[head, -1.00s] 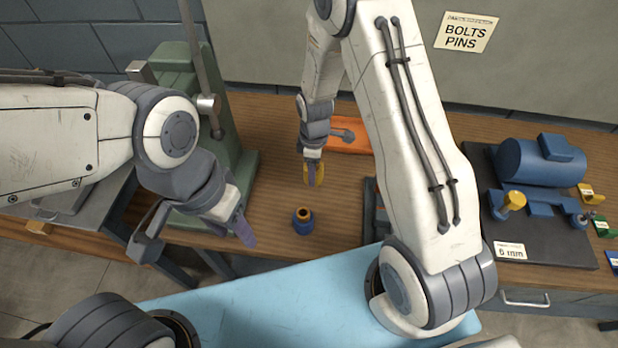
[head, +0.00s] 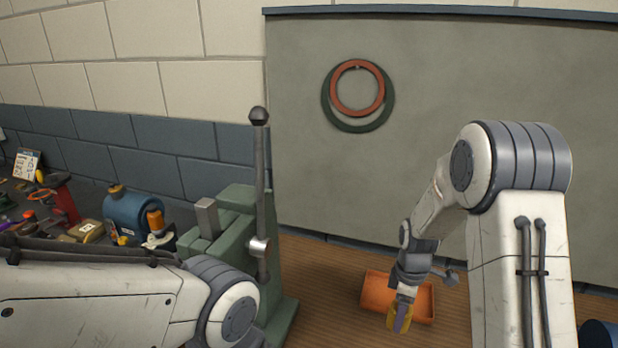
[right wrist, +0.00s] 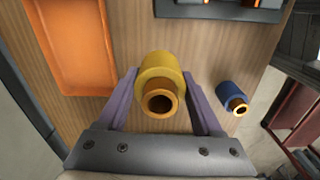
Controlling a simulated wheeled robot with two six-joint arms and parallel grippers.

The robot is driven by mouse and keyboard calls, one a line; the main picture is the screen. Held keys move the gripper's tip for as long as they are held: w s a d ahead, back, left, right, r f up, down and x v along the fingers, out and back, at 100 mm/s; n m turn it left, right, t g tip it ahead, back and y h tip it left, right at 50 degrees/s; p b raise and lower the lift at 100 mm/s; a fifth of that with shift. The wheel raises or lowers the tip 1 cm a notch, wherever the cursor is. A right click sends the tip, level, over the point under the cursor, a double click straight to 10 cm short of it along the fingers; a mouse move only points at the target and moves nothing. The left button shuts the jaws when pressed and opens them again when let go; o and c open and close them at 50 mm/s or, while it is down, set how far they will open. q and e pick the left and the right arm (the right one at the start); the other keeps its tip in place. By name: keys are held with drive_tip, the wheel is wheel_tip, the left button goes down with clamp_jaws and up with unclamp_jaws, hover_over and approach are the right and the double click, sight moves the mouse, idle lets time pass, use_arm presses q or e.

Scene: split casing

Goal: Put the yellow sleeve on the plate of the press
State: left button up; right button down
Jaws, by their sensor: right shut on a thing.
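The yellow sleeve (right wrist: 152,70) is between the two purple fingers of my right gripper (right wrist: 160,76) in the right wrist view, with an orange-brown ring at its near end. In the head view my right gripper (head: 402,318) is shut on it, in front of the orange tray. The green press (head: 235,232) stands left of the right gripper, with a grey lever rising beside it. Its plate is not visible. My left arm enters at lower left, but its gripper is out of the frame.
The orange tray (head: 377,290) lies on the wooden bench behind the right gripper. A blue motor-like body (head: 135,213) and several small items are left of the press.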

drive_tip(key=s+a+f+m, duration=0.1)
drive_tip(key=f+m, duration=0.1)
drive_tip(key=m, duration=0.1)
drive_tip(key=s+a+f+m, duration=0.2)
drive_tip(key=m, duration=0.1)
drive_tip(key=s+a+f+m, duration=0.1)
drive_tip(key=a+f+m, duration=0.1)
drive_tip(key=m, duration=0.2)
drive_tip(key=shift+s+a+f+b, duration=0.1)
drive_tip(key=shift+s+b, duration=0.1)
drive_tip(key=shift+b, duration=0.15)
drive_tip(key=shift+s+a+f+m, duration=0.25)
drive_tip(key=shift+s+m, duration=0.05)
drive_tip(key=shift+m, duration=0.35)
drive_tip(key=shift+s+a+f+m, duration=0.2)
drive_tip(key=shift+s+f+m, duration=0.05)
drive_tip(key=shift+m, duration=0.4)
